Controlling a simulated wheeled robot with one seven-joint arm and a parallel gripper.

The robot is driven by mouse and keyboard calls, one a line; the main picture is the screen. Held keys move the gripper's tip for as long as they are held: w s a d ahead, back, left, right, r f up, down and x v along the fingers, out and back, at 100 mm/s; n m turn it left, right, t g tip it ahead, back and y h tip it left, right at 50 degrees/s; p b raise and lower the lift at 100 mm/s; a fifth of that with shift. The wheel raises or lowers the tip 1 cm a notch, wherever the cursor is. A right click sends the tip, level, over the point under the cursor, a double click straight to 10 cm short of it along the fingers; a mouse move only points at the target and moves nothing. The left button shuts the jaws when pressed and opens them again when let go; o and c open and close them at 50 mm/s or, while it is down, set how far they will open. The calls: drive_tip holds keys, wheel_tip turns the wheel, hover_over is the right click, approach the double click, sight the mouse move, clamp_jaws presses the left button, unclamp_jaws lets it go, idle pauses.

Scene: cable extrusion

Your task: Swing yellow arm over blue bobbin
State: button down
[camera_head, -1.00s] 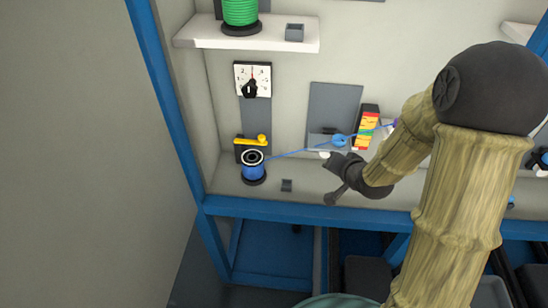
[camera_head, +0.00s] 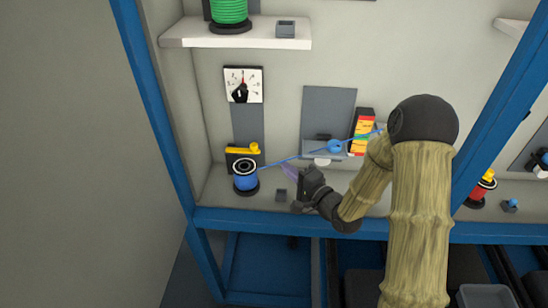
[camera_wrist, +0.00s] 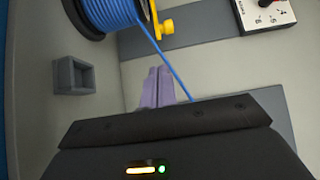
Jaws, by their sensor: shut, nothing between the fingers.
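The yellow arm (camera_head: 242,149) sits on a dark bracket on the back wall, pointing sideways just above the blue bobbin (camera_head: 245,178). In the wrist view, the yellow arm (camera_wrist: 163,27) shows at the top beside the blue bobbin (camera_wrist: 107,12), which is cut by the frame edge. Blue cable runs from the bobbin off to the right. My gripper (camera_head: 287,171) is to the right of the bobbin, apart from it and from the yellow arm. Its pale purple fingers (camera_wrist: 157,88) are together and empty in the wrist view, close to the cable.
A small grey box (camera_head: 281,195) stands on the shelf right of the bobbin. A dial (camera_head: 243,85) is on the wall above the yellow arm. The blue cable (camera_head: 290,160) passes a blue pulley (camera_head: 335,146). A red and yellow bobbin (camera_head: 482,188) stands at the right.

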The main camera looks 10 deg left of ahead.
drive_tip(key=x, duration=1)
drive_tip(key=shift+p, duration=0.3)
drive_tip(key=shift+d, duration=0.15)
